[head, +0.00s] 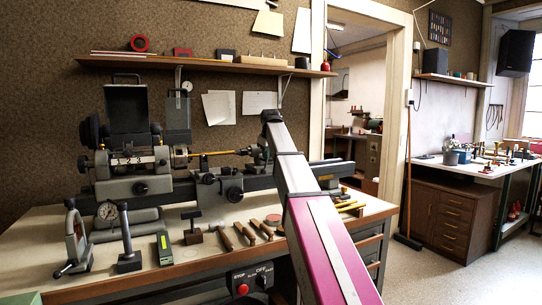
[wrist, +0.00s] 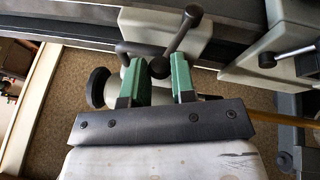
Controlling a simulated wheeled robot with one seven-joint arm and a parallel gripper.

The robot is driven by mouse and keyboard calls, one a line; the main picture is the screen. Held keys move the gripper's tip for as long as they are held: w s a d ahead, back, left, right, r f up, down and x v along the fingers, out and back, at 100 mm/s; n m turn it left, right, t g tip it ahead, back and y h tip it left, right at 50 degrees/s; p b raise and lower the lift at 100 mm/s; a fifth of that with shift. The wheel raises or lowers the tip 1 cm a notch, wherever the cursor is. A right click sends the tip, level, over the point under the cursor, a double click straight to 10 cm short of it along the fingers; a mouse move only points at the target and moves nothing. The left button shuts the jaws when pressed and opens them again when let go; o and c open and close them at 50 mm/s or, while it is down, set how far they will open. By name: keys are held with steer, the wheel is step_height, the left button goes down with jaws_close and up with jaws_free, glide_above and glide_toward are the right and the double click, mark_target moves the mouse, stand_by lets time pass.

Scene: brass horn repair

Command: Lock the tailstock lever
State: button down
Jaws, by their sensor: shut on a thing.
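In the wrist view, my gripper (wrist: 160,74) has two green fingers closed around the lower, rounded end of the dark tailstock lever (wrist: 177,38). The lever slants up to the right and ends in a dark ball knob (wrist: 193,12). The pale grey tailstock body (wrist: 165,25) lies just beyond the fingertips. A dark round handwheel (wrist: 98,88) shows left of the fingers. In the head view, my arm covers part of the lathe's right side, and the gripper and lever cannot be made out.
A thin brass rod (head: 215,153) runs along the lathe toward the tailstock; it also shows at right in the wrist view (wrist: 280,119). The bench (head: 190,278) holds a dial gauge (head: 107,212) and several hand tools. A shelf (head: 215,66) hangs above the lathe.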

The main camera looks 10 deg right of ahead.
steer(key=s+a+f+n+t+h, duration=0.1)
steer(key=s+a+t+h, duration=0.1)
steer(key=a+h, duration=0.5)
steer(key=shift+s+f+n+t+h, duration=0.2)
steer(key=shift+n+t+h, duration=0.15)
steer(key=shift+t, duration=0.25)
steer(key=shift+f, duration=0.1)
steer(key=c, duration=0.9)
jaws_free()
steer(key=shift+a, duration=0.1)
steer(key=shift+c, duration=0.2)
steer(key=v, duration=1)
steer(key=shift+s+r, duration=0.25)
steer(key=shift+r, duration=0.05)
